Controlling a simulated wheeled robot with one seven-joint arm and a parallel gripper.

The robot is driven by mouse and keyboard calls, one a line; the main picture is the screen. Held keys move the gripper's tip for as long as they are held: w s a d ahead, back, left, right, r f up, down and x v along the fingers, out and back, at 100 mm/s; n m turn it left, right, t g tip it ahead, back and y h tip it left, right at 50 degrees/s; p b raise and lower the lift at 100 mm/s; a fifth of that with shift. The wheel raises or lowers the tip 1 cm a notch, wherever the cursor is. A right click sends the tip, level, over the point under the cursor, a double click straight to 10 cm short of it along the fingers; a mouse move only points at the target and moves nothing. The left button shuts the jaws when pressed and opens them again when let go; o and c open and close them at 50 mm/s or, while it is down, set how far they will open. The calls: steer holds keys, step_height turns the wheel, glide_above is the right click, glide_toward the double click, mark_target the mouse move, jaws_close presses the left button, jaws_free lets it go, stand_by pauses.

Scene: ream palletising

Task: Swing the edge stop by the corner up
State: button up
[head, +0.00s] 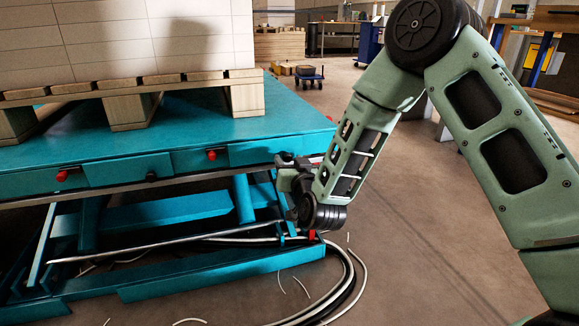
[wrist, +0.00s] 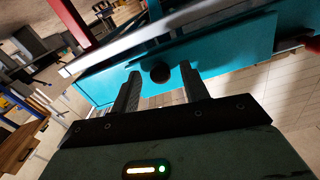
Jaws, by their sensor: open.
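The edge stop by the corner is a teal flap (head: 255,151) hanging on the near side of the lift table, partly hidden by my gripper in the head view. In the wrist view the teal flap (wrist: 230,52) runs across the upper part, and a round black knob (wrist: 160,73) stands out from it. My gripper (head: 283,162) is at the table's near right corner. In the wrist view my gripper (wrist: 160,80) is open, with one finger on each side of the knob. I cannot tell whether the fingers touch it.
The teal lift table (head: 300,125) carries a wooden pallet (head: 128,110) with stacked white reams (head: 110,40). Cables (head: 345,275) lie below the corner. The floor to the right is mostly clear.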

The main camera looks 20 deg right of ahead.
steer(key=shift+w, duration=0.35)
jaws_close()
steer(key=shift+r, duration=0.1)
steer(key=shift+r+p, duration=0.1)
steer(key=shift+p, duration=0.2)
